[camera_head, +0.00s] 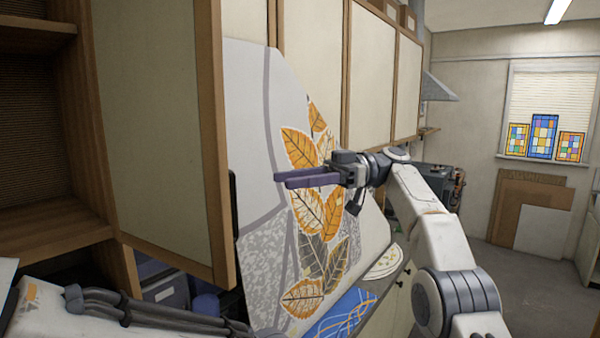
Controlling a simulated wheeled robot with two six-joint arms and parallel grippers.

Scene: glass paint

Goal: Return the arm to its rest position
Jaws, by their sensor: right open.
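My right arm (430,225) comes in from the lower right and bends up toward the middle. Its gripper (290,179) is open and empty, with purple fingers pointing left in front of a large painted glass panel (258,110). The panel leans upright and shows orange and grey leaves. I cannot tell whether the fingers touch it. My left arm (45,308) shows only in part at the lower left; its gripper is not in view.
An open wooden cabinet door (155,120) stands at the left, close to the panel. Below the panel is a counter with a blue patterned piece (345,312) and a pale rounded piece (384,262). Floor (530,285) is clear at the right.

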